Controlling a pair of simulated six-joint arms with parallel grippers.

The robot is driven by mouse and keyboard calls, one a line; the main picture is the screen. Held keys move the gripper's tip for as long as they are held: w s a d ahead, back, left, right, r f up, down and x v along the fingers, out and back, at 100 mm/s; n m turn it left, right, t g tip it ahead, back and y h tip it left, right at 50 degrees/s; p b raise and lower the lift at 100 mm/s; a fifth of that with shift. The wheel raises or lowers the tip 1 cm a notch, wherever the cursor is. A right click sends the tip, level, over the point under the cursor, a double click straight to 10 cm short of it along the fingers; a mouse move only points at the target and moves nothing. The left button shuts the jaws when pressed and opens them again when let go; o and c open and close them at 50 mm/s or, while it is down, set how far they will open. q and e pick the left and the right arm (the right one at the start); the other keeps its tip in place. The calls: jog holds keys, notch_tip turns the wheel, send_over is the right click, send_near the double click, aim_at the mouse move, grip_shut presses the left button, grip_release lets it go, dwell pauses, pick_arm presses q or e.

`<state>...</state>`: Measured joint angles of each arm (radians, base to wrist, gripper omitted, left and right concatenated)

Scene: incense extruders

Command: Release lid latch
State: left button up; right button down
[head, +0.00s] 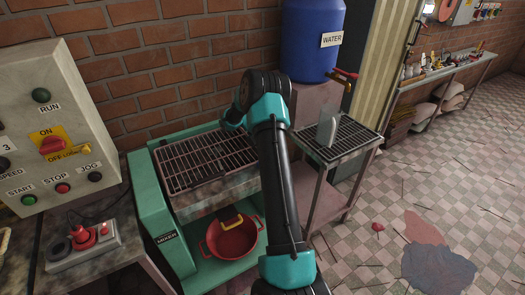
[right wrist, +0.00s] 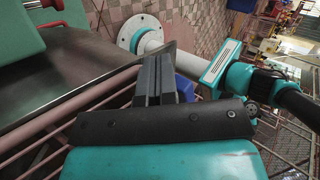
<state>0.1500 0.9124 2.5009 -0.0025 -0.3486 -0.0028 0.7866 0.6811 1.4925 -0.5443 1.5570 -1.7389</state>
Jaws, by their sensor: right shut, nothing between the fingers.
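The teal machine (head: 170,220) with the "MIXER" label carries a barred lid (head: 195,160), which lies down over its top. I cannot make out a latch for certain. A small yellow and black part (head: 229,217) shows below the lid's front, above a red bowl. My right arm crosses the head view in front of the machine's right side, and its gripper is hidden there. In the right wrist view my right gripper (right wrist: 156,68) is shut and empty, near pinkish bars (right wrist: 70,112) and a dark metal surface (right wrist: 60,70). Contact cannot be told. My left gripper is out of view.
A control panel (head: 28,150) and a small box with a red joystick (head: 83,240) stand at left. The red bowl (head: 222,246) sits under the mixer. A grated stand (head: 350,140) and a blue water barrel (head: 310,40) are to the right. The tiled floor at right is mostly open.

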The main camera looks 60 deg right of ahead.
jog(key=shift+s+m+t+y, duration=0.3)
jog(key=shift+s+m+y, duration=0.45)
jog(key=shift+m, duration=0.25)
jog(key=shift+s, duration=0.3)
jog(key=shift+d, duration=0.1)
